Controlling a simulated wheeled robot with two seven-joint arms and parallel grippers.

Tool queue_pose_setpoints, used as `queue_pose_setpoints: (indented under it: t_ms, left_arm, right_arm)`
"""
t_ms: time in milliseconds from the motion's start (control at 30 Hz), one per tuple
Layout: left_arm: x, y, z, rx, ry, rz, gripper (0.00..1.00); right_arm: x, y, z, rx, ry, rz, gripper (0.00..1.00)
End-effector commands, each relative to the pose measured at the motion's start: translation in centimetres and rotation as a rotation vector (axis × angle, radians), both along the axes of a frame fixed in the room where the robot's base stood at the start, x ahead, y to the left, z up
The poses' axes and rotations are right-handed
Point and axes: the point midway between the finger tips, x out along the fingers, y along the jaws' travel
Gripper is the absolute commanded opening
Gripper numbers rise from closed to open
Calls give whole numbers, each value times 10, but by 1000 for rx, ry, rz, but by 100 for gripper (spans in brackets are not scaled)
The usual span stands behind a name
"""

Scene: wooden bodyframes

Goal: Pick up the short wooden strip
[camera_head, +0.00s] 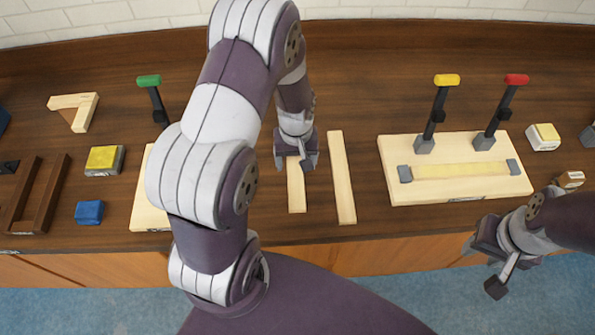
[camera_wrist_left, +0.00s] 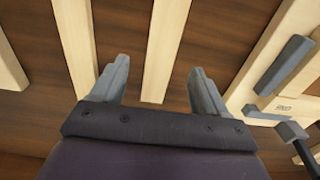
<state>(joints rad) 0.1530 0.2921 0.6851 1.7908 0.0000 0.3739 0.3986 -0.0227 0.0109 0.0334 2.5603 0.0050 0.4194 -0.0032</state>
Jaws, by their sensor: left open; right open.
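The short wooden strip (camera_head: 297,190) is pale and lies flat on the dark tabletop, its far end hidden under my left gripper (camera_head: 296,164). My left gripper is open above that far end, one finger to each side. In the left wrist view a pale strip (camera_wrist_left: 165,50), which looks like the short one, runs between the open fingers (camera_wrist_left: 158,85) without visible contact. A longer pale strip (camera_head: 341,175) lies parallel just to the right; it also shows at the left of the wrist view (camera_wrist_left: 75,45). My right gripper (camera_head: 483,268) is open and empty, off the table's front edge.
A pale board with yellow and red levers (camera_head: 455,190) lies right of the strips. Another board (camera_head: 150,205) is partly hidden behind my left arm. A dark wooden frame (camera_head: 38,195) and small blocks lie at the left. The table behind the strips is clear.

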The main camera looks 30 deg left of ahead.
Motion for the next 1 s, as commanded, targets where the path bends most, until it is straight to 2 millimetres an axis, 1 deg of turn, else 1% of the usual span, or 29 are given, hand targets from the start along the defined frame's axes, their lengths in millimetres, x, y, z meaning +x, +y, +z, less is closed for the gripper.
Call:
queue_pose_setpoints:
  t_ms: [67,167,200,300,400,533,567,600,667,700,733,1000]
  left_arm:
    - [-1,-1,-9,-1,5,-1,74]
    - [0,-3,-27,-1,6,-1,74]
    - [0,-2,-36,-1,5,-1,74]
    - [1,-2,-49,-1,3,-1,74]
    - [2,-2,-53,1,-1,-1,74]
    - [2,-2,-53,1,-1,-1,74]
    - [1,-2,-53,1,-1,-2,68]
    - [1,-2,-53,0,0,-2,55]
    - [1,-2,-53,0,0,-2,35]
    - [1,-2,-53,0,0,-2,22]
    - [1,-2,-53,0,0,-2,13]
    - [1,-2,-52,0,0,-2,12]
  right_arm:
    - [0,0,7,0,0,0,43]
    - [0,0,16,0,-1,0,43]
    - [0,0,16,0,-1,0,43]
    - [0,0,17,0,-1,0,43]
    - [0,0,17,0,0,0,43]
    - [0,0,16,0,0,0,43]
    - [0,0,16,0,0,0,43]
    - [0,0,16,0,0,0,43]
    - [0,0,16,0,0,0,43]
    - [0,0,16,0,0,0,43]
    - [0,0,16,0,0,0,43]
    - [0,0,16,0,-1,0,43]
